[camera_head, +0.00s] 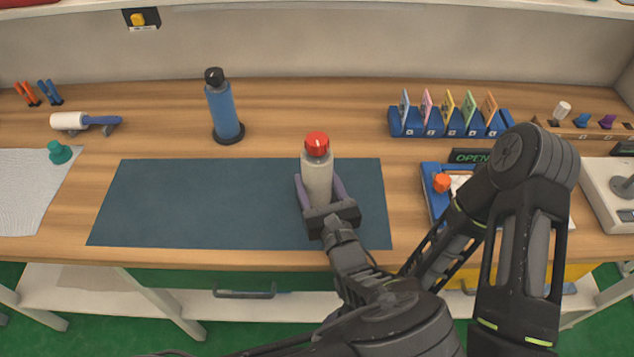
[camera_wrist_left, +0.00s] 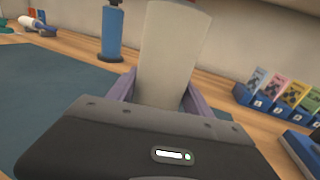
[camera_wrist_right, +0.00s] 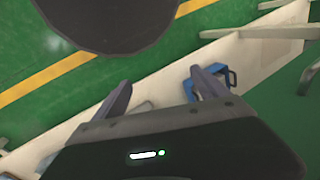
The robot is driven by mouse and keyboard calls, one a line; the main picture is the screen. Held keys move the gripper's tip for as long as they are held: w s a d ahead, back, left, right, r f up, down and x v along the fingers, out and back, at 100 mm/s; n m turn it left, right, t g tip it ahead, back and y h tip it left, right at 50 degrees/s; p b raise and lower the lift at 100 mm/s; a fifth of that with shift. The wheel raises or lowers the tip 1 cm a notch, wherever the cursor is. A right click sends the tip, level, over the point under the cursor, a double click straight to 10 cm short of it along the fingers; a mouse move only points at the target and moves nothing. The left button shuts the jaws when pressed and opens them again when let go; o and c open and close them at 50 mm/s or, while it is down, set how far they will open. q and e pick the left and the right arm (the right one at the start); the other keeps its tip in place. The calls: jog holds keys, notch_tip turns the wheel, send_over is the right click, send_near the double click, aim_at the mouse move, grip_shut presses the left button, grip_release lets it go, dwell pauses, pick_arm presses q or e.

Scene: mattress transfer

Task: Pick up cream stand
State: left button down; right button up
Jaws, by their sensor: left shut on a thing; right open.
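The cream stand (camera_head: 317,172) is a cream cylinder with a red top, upright over the right part of the dark blue mat (camera_head: 190,205). My left gripper (camera_head: 319,188) is shut around its body, one purple-grey finger on each side. In the left wrist view the cream body (camera_wrist_left: 170,55) rises between the fingers. Its lower end is hidden by the gripper, so I cannot tell whether it touches the mat. My right gripper (camera_wrist_right: 163,88) is open and empty, low over the floor area in the right wrist view.
A blue stand (camera_head: 224,108) with a black top stands behind the mat. A blue card rack (camera_head: 450,128) is at the back right. A blue tray (camera_head: 431,195) with an orange knob lies right of the mat. The mat's left and middle are clear.

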aim_at(319, 155)
pick_arm(q)
jog(key=shift+r, duration=0.2)
notch_tip(319, 155, up, 10)
jog(key=shift+f+b, duration=0.1)
jog(key=shift+b, duration=0.25)
pick_arm(e)
jog(key=shift+f, duration=0.3)
pick_arm(q)
jog(key=shift+f+b, duration=3.6)
jog(key=shift+f, duration=1.4)
pick_arm(e)
notch_tip(319, 155, down, 7)
jog(key=shift+w+a+r, duration=0.15)
jog(key=shift+w+r, duration=0.05)
jog(key=shift+w, duration=0.2)
